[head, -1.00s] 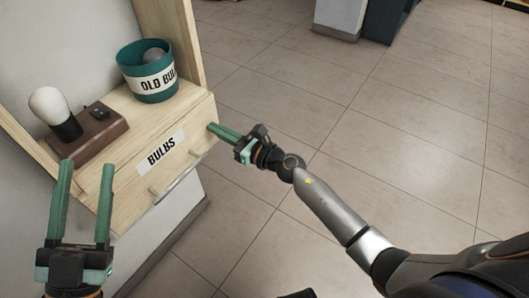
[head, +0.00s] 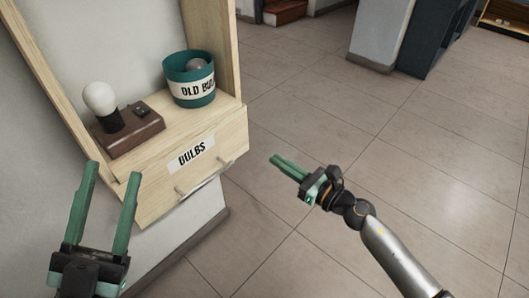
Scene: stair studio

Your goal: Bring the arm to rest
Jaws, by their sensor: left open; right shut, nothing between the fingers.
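My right gripper (head: 290,167) is in the head view, over the tiled floor to the right of the wooden cabinet (head: 239,118). Its fingers are shut together with nothing between them and point up and left, apart from the cabinet. My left gripper (head: 107,195) is at the lower left, in front of the cabinet. Its two green fingers stand apart and point up, with nothing between them.
The cabinet has a shut drawer labelled BULBS (head: 190,153). On its shelf stand a brown lamp base (head: 130,137) with a white bulb (head: 100,98) and a teal OLD BULBS bucket (head: 190,75) holding a grey bulb (head: 196,65). The floor (head: 430,150) at right is clear.

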